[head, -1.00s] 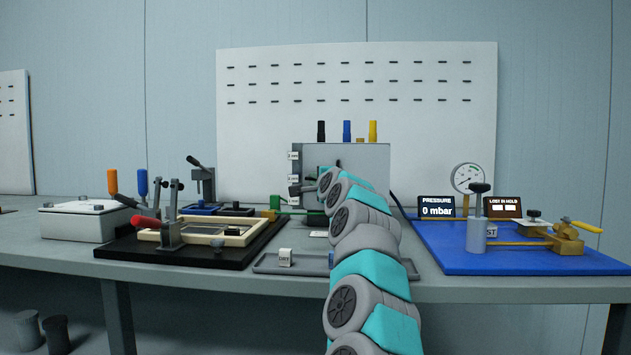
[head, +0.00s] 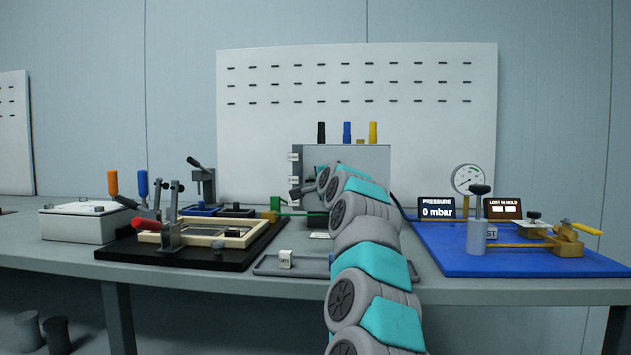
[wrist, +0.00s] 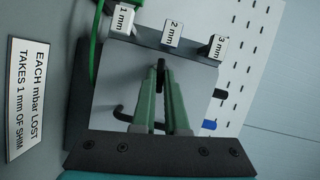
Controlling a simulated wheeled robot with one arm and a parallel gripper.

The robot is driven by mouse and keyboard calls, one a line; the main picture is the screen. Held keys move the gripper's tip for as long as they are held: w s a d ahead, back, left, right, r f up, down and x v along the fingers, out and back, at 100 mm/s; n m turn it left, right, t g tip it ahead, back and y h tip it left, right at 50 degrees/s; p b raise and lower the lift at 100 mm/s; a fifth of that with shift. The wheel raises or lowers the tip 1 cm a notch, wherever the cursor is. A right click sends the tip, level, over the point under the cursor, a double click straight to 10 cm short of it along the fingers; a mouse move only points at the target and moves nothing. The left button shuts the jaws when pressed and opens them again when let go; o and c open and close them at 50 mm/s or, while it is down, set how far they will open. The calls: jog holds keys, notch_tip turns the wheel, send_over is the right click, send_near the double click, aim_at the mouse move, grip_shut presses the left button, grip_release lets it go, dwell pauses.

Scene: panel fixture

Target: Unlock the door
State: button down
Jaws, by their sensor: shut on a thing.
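The grey cabinet (head: 377,156) stands at the back of the bench, mostly covered by my arm in the head view. Its light grey front (wrist: 112,85) fills the middle of the wrist view. My gripper (wrist: 163,72) has its two green fingers shut on a small black part (wrist: 160,66) at that front. The fingers cover most of this part, so its shape and turn are unclear. A black hooked piece (wrist: 120,113) shows beside the fingers. The fingers are hidden in the head view. I cannot tell whether the door is locked; no open gap shows.
Shim blocks marked 1 mm (wrist: 124,18), 2 mm (wrist: 173,33) and 3 mm (wrist: 219,46) line one cabinet side. Black (head: 321,132), blue (head: 347,132) and yellow (head: 373,132) handles stand on top. A clamp fixture (head: 170,235) lies left, a blue board (head: 450,262) right.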

jog(key=shift+a+r+n+g+h+p, duration=0.1)
jog(key=shift+n+g+h+p, duration=0.35)
jog(key=shift+n+h+p, duration=0.95)
jog(key=shift+a+r+n+g+h+p, duration=0.15)
jog(key=shift+n+g+h+p, duration=0.45)
jog(key=shift+n+p, duration=1.5)
jog(key=shift+a+r+n+g+h+p, duration=0.1)
jog(key=shift+n+g+h+p, duration=0.25)
jog(key=shift+n+h+p, duration=1.4)
jog(key=shift+n+y+b, duration=0.6)
jog(key=shift+n+y, duration=0.05)
jog(key=c, duration=0.9)
grip_release()
jog(key=shift+c, duration=0.2)
